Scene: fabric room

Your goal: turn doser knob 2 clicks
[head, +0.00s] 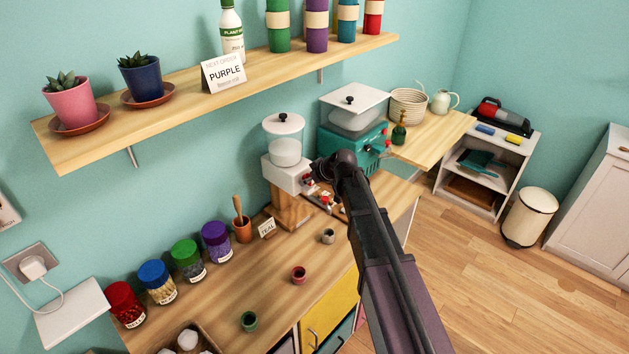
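A white doser (287,176) with a clear hopper and white lid stands on a wooden stand at the back of the counter. Small red parts (308,181) show on its right front, and one of them may be the knob. My arm reaches in from the lower right. My gripper (318,171) is at the doser's right front, close to these red parts. It is small and dark here, and its fingers cannot be made out. Whether it touches the knob cannot be told, nor the knob's setting.
A teal machine (345,150) stands just right of my gripper. Small cups, including a red one (299,275) and a green one (249,321), stand on the counter (240,285). Colored jars (187,260) line the wall. A shelf (190,93) hangs above.

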